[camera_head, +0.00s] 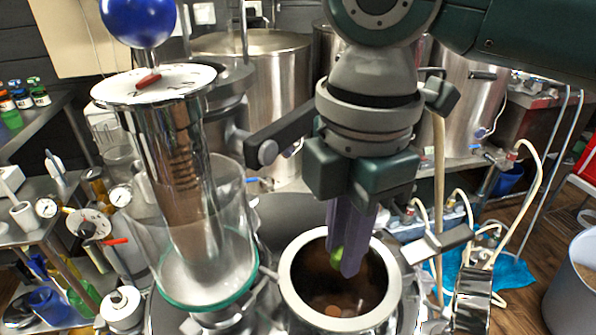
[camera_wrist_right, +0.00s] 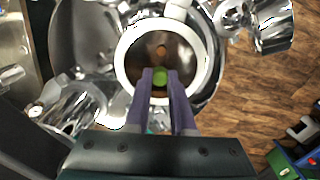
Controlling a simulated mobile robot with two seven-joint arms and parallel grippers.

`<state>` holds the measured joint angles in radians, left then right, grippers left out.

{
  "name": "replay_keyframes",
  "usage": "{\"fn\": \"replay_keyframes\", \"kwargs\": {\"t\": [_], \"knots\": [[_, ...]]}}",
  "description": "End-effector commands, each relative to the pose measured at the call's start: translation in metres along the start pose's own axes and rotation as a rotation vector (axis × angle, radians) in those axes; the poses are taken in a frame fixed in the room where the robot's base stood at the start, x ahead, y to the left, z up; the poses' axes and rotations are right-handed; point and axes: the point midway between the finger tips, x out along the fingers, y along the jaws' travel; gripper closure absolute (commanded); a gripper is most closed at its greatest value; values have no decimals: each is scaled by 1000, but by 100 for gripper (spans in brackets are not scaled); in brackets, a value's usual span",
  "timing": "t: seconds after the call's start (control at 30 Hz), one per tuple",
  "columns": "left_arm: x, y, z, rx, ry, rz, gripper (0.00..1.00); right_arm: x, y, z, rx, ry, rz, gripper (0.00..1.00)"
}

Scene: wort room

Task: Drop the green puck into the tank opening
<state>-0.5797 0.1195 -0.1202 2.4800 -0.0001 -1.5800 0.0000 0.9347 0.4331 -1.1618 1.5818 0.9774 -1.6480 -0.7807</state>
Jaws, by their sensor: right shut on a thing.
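The green puck (camera_head: 337,253) is between the purple fingertips of my right gripper (camera_head: 350,262). In the right wrist view the green puck (camera_wrist_right: 160,77) shows between the two fingertips of the right gripper (camera_wrist_right: 160,82), over the dark interior of the tank. The tank opening (camera_head: 292,279) has a thick pale round rim, which also shows in the right wrist view (camera_wrist_right: 123,77). The fingers point down over the opening, and their tips appear at or just inside the rim; the exact depth is hard to tell. My left gripper is not in view.
A glass cylinder (camera_head: 246,238) with a steel column and blue ball (camera_head: 138,18) stands left of the opening. A metal clamp handle (camera_head: 437,244) sticks out at its right. Large steel vessels (camera_head: 265,75) stand behind. Shelves with small bottles (camera_head: 38,92) are at far left.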

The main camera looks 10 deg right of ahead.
Motion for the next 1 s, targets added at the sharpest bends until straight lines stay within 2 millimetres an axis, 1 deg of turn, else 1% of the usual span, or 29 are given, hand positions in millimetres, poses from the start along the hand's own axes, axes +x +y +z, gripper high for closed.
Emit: {"fn": "replay_keyframes", "kwargs": {"t": [0.13, 0.17, 0.43, 0.47, 0.67, 0.77, 0.87, 1.0], "knots": [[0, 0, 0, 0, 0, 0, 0, 0, 0, 0, -1, 0, 0, 100], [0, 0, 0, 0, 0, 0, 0, 0, 0, 0, -1, 0, 0, 74], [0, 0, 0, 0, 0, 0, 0, 0, 0, 0, -1, 0, 0, 44], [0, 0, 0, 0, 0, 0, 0, 0, 0, 0, -1, 0, 0, 43], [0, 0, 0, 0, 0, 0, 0, 0, 0, 0, -1, 0, 0, 43], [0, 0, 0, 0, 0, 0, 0, -4, 0, 0, -1, 1, 2, 43], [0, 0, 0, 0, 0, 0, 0, -18, 1, 0, -2, 1, 4, 43], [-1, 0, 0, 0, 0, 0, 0, -46, 1, 0, -2, 1, 5, 43]]}}
